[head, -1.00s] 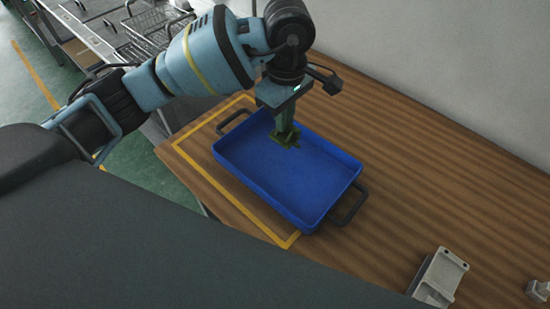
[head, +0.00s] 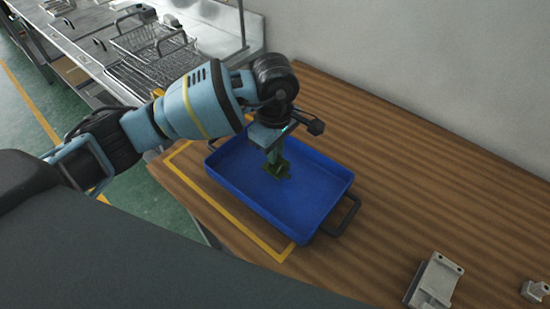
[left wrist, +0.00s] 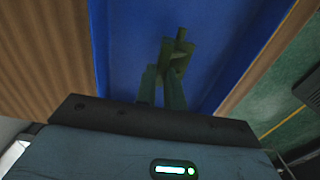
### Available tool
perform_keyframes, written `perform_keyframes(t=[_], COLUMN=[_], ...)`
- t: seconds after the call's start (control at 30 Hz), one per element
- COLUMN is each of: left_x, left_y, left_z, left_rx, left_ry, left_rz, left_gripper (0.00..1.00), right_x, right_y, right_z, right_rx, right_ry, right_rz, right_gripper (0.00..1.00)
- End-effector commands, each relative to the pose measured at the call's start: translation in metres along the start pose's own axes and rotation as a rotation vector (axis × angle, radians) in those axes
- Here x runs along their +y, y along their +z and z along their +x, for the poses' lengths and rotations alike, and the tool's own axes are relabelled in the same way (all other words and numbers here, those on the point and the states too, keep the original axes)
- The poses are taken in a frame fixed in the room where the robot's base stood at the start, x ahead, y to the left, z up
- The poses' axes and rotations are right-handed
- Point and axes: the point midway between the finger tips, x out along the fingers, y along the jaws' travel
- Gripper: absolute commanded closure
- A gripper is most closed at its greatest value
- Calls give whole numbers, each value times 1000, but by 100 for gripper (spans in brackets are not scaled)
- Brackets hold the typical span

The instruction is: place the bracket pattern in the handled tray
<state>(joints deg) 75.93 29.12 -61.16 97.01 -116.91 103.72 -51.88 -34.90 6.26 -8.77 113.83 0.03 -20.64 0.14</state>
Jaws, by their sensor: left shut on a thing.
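The handled tray (head: 318,215) is a blue rectangular tray with dark handles at its two short ends, lying on the wooden table. The bracket pattern (head: 279,170) is a small dark green piece. My left gripper (head: 275,158) is shut on it and points down inside the tray's outline, near the far left part. In the left wrist view the bracket pattern (left wrist: 178,55) sits between the fingertips (left wrist: 163,80) against the blue tray floor (left wrist: 125,40). I cannot tell whether it touches the floor. My right gripper is not in view.
Grey metal parts, a larger one (head: 434,282) and a smaller one (head: 536,291), lie on the table at the right. A yellow line (head: 215,211) frames the tray's area. A metal bench with wire baskets (head: 150,65) stands at the back left.

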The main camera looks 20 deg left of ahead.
Motion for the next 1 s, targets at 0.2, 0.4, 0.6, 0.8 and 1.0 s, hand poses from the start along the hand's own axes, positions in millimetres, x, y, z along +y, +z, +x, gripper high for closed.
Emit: perform_keyframes(t=[0.2,0.4,0.6,0.8,1.0], left_x=[-1,0,-1,-1,0], left_y=[1,0,0,0,0], left_z=[29,31,35,34,34], left_rx=[-1,0,-1,0,0], left_ry=[-4,0,-2,-2,-2], left_rz=[0,1,1,0,0], left_gripper=[100,100,100,68,68], right_x=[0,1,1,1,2], right_y=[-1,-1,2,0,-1], right_z=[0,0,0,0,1], right_rx=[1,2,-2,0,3], right_ry=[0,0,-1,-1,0], right_rz=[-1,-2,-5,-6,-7], right_gripper=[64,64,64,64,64])
